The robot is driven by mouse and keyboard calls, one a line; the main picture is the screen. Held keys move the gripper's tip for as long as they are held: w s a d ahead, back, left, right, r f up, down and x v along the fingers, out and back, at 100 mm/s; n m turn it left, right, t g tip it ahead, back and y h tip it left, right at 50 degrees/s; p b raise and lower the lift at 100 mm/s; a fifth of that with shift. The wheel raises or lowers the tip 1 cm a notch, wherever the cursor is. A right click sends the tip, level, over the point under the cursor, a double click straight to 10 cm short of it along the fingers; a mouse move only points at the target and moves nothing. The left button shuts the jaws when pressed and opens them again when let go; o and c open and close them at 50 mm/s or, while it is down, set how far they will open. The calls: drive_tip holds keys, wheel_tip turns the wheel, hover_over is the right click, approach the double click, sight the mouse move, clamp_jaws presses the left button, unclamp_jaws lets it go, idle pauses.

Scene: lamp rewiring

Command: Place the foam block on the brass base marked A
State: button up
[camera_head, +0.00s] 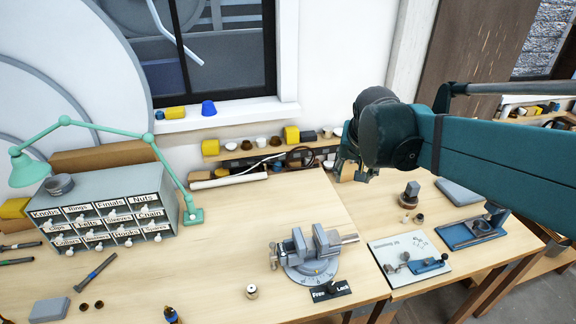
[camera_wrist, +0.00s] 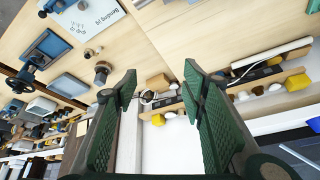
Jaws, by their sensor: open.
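My gripper (camera_head: 356,168) is raised over the back of the bench, right of centre in the head view. In the wrist view its two green pads (camera_wrist: 160,72) stand wide apart with nothing held between them. A yellow block (camera_wrist: 158,82) shows beyond and between the fingertips, apart from them; I cannot tell whether it is the foam block. Another yellow block (camera_head: 291,135) stands on the back shelf. A brown round-based piece (camera_head: 410,193) stands on the bench right of my gripper, also in the wrist view (camera_wrist: 102,70). No letter A is readable, so I cannot identify the brass base.
A grey vise (camera_head: 312,250) stands at the bench's middle. A labelled drawer cabinet (camera_head: 100,210) with a green lamp arm (camera_head: 165,165) is at left. A bending jig (camera_head: 410,262) and blue tool (camera_head: 475,230) are at right. The wood left of the vise is mostly clear.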

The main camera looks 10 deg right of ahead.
drive_tip(key=s+a+f+n+t+y, duration=0.1)
drive_tip(key=s+a+f+n, duration=0.1)
drive_tip(key=s+a, duration=0.4)
drive_tip(key=s+a+f+n+t+y, duration=0.1)
drive_tip(key=s+a+f+n, duration=0.1)
drive_tip(key=s+a+n, duration=0.2)
drive_tip(key=s+a, duration=0.3)
drive_tip(key=s, duration=0.2)
drive_tip(key=shift+s, duration=0.35)
